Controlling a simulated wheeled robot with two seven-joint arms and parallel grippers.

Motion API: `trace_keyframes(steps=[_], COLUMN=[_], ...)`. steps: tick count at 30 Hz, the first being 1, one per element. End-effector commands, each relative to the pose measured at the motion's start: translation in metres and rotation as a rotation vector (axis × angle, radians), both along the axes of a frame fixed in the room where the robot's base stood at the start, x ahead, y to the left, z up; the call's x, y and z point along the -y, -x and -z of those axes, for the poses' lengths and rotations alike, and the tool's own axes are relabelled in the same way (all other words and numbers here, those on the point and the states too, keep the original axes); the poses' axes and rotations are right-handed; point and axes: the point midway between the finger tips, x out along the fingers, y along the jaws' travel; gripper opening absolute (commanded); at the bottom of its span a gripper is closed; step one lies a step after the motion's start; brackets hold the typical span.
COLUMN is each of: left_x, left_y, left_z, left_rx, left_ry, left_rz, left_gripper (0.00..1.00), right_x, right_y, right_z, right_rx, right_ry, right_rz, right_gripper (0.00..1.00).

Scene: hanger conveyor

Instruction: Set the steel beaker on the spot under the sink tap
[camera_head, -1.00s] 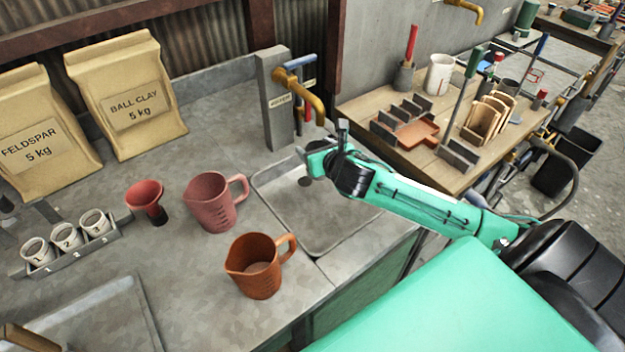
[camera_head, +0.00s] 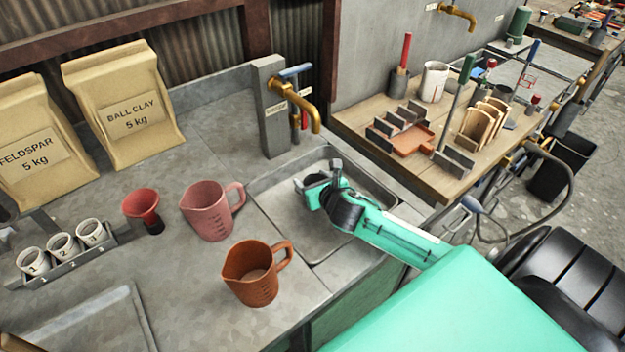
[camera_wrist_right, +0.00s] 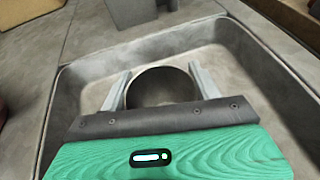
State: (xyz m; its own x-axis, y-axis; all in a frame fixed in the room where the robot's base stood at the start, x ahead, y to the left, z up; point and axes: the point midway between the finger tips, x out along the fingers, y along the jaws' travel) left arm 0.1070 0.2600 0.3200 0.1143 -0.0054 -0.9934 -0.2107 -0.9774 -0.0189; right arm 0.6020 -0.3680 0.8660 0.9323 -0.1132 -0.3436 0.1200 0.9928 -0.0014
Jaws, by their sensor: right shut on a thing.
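The steel beaker (camera_wrist_right: 162,86) shows in the right wrist view as a round grey rim between the two fingers. My right gripper (camera_head: 314,184) is shut on it, over the sink basin (camera_head: 262,204). In the head view the beaker is mostly hidden by the gripper. The brass tap (camera_head: 302,103) stands on a grey post behind the basin, its spout pointing down, behind and above the gripper. The spot under the tap is not clearly visible, and I cannot tell whether the beaker touches the basin floor. My left gripper is not in view.
A pink jug (camera_head: 207,212) and an orange jug (camera_head: 252,275) stand left of the basin. A red funnel (camera_head: 142,207), numbered cups (camera_head: 62,246) and clay bags (camera_head: 125,105) are farther left. A wooden tool table (camera_head: 360,115) is at right.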

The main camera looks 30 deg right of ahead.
Motion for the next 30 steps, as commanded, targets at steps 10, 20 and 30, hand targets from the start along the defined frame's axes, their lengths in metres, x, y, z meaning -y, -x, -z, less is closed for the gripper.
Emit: trace_keyframes(steps=[10, 20, 30], left_x=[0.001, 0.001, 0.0], left_y=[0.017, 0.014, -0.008], left_z=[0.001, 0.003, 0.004], left_rx=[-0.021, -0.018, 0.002], left_ry=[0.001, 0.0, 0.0], left_rz=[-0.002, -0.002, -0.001], left_gripper=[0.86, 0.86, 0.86], right_x=[0.0, -0.003, -0.01], right_y=[0.0, 0.023, 0.085], right_z=[0.001, -0.009, -0.032], right_rx=[0.0, -0.002, -0.002], right_ry=[0.0, 0.002, 0.001], right_rz=[0.0, -0.002, -0.003], right_gripper=[0.85, 0.85, 0.85])
